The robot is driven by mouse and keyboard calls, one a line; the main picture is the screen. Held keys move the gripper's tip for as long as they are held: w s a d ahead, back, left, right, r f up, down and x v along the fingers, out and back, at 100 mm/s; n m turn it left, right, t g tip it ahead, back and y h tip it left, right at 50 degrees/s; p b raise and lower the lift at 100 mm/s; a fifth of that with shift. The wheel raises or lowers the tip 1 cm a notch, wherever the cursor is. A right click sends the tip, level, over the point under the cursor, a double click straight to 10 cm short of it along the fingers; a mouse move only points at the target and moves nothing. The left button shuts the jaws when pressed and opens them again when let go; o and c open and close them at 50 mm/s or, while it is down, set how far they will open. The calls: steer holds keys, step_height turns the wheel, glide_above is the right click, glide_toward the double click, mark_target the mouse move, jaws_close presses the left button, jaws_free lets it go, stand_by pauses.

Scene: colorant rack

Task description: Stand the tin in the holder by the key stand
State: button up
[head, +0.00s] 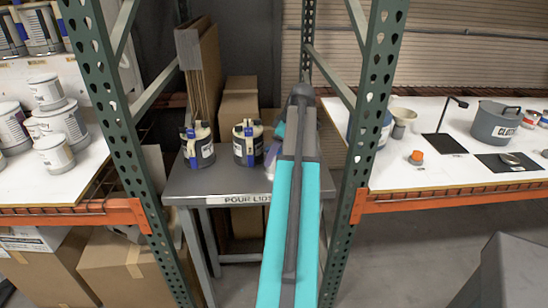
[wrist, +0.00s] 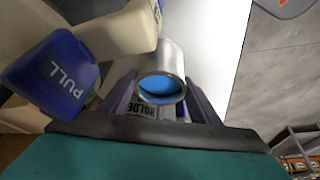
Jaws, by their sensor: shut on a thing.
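In the wrist view my gripper (wrist: 160,100) is shut on a small silver tin (wrist: 172,60) with a blue inside. The tin sits between the two fingers, its open round end facing the camera. I cannot make out the key stand for certain.
A blue "PULL" tab (wrist: 45,80) and a beige part (wrist: 120,30) are close left of the tin. Two lidded cans (head: 198,145) (head: 247,143) stand on the grey table (head: 215,180). Green rack uprights (head: 372,100) flank the arm. The right shelf holds a grey bucket (head: 492,123).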

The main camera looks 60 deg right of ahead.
steer(key=shift+r, duration=0.35)
step_height(320, 180, up, 9)
steer(key=b, duration=0.1)
steer(key=shift+b, duration=0.3)
stand_by(1.0)
steer(key=shift+r, duration=0.2)
stand_by(0.9)
